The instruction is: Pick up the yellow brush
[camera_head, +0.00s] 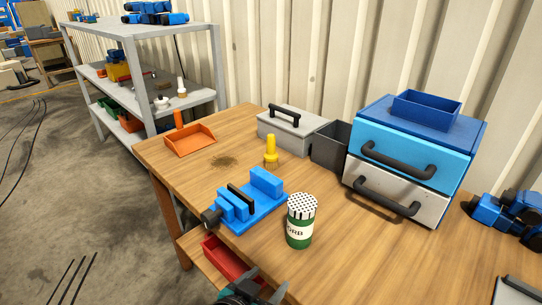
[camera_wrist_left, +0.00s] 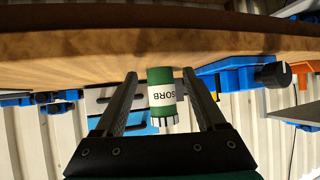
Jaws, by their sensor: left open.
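The yellow brush (camera_head: 271,148) stands upright on the wooden table in the head view, bristles down, behind the blue vise and in front of the grey lidded box. A dark smudge lies on the table to its left. My left gripper (camera_head: 270,280) is at the bottom of the head view, low by the table's front edge, well short of the brush. In the left wrist view its two fingers (camera_wrist_left: 159,74) are spread, with nothing held between them. The brush cannot be made out in that view. My right gripper is not in view.
A green-and-white can (camera_head: 299,228) stands on the table nearest my left gripper; the wrist view shows it beyond the fingers (camera_wrist_left: 162,95). The blue vise (camera_head: 255,205) sits left of it. An orange dustpan (camera_head: 190,140), grey box (camera_head: 290,130) and blue drawer cabinet (camera_head: 412,145) stand farther back.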

